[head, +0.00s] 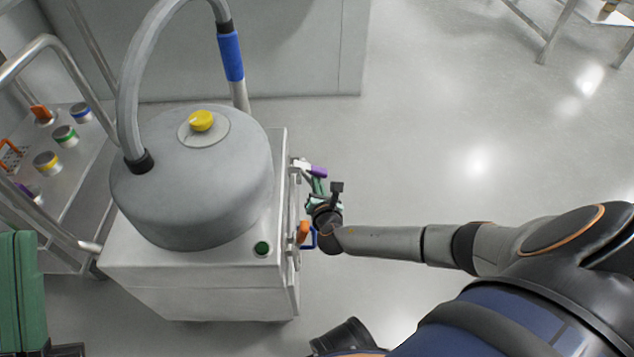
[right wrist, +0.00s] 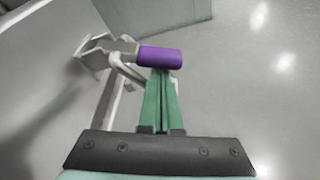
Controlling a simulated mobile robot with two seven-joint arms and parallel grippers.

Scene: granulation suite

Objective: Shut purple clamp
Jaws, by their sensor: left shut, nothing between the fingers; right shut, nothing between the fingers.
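The purple clamp (head: 318,170) is on the right side of the grey metal machine, near its back corner. Its purple handle sticks outward to the right, away from the side. In the right wrist view the purple handle (right wrist: 160,57) lies across the view at the end of a pale metal lever, just beyond my fingertips. My right gripper (head: 317,186) is shut and empty, its green fingertips (right wrist: 161,72) at the handle. Whether they touch it I cannot tell. My left gripper (head: 14,238) is shut and empty at the left edge, partly cut off.
An orange clamp handle (head: 303,232) and a blue one (head: 314,240) are on the same side, nearer me. The machine carries a round drum (head: 195,215) with a hose (head: 131,90). A cart (head: 86,165) with coloured knobs stands left.

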